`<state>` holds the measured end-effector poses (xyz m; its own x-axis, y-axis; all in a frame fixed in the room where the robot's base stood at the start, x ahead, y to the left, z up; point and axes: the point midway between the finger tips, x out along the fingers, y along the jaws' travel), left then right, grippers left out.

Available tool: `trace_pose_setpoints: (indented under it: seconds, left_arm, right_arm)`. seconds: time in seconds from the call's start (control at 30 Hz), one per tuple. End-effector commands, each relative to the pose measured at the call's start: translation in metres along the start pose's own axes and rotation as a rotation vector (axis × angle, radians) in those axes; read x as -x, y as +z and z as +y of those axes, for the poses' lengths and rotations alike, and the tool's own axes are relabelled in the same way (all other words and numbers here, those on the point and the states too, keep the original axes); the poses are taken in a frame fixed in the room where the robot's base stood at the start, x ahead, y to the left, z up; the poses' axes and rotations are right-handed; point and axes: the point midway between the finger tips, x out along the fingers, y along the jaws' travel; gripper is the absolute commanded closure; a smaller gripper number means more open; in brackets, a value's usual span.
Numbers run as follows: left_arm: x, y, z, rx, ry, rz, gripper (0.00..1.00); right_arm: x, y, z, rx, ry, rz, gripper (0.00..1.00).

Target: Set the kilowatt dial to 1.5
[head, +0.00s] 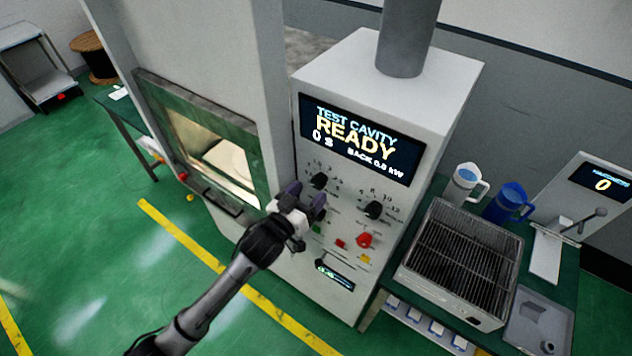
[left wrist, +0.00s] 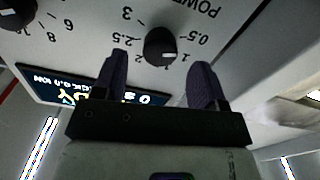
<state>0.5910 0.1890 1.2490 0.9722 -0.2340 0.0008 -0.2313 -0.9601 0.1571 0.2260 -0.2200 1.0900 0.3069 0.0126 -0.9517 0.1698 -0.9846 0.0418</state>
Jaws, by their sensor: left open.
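The kilowatt dial (head: 319,180) is a black round knob at the upper left of the grey machine's control panel, below the display. In the left wrist view, which is upside down, the dial (left wrist: 160,46) shows a white pointer mark near the "1" label. My left gripper (head: 304,197) is open in front of the panel. In the left wrist view its two fingers (left wrist: 159,75) stand on either side of the dial with gaps. Contact is not visible.
A second black dial (head: 374,209) sits to the right, with a red knob (head: 364,240) and small buttons below. The display (head: 361,140) reads "READY" and "0 s". A windowed door (head: 205,155) is at left. A bench with a wire rack (head: 462,262) and jugs is at right.

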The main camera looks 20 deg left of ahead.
Motion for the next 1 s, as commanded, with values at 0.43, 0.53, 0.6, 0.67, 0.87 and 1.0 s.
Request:
trace_pose_setpoints:
  seconds: [0.43, 0.53, 0.6, 0.67, 0.87, 1.0]
  left_arm:
    - [-0.036, 0.000, 0.000, 0.000, 0.000, -0.001, 0.34]
    - [-0.037, 0.001, 0.000, 0.000, 0.000, -0.001, 0.34]
    - [-0.037, 0.001, 0.000, 0.000, 0.000, -0.001, 0.34]
    - [-0.037, 0.001, 0.000, 0.000, 0.000, -0.001, 0.34]
    - [-0.037, 0.000, 0.000, 0.000, 0.000, -0.001, 0.47]
    - [-0.037, 0.000, 0.000, 0.000, 0.000, -0.001, 0.60]
  right_arm:
    - [0.006, -0.002, -0.002, -0.008, -0.006, 0.001, 0.57]
    - [0.006, -0.002, -0.003, -0.010, -0.008, 0.001, 0.57]
    - [0.006, -0.003, -0.003, -0.011, -0.009, 0.001, 0.57]
    - [0.006, -0.003, -0.003, -0.012, -0.010, 0.001, 0.57]
    - [0.006, -0.003, -0.004, -0.011, -0.010, 0.001, 0.57]
    - [0.006, -0.002, -0.003, -0.011, -0.009, 0.001, 0.57]
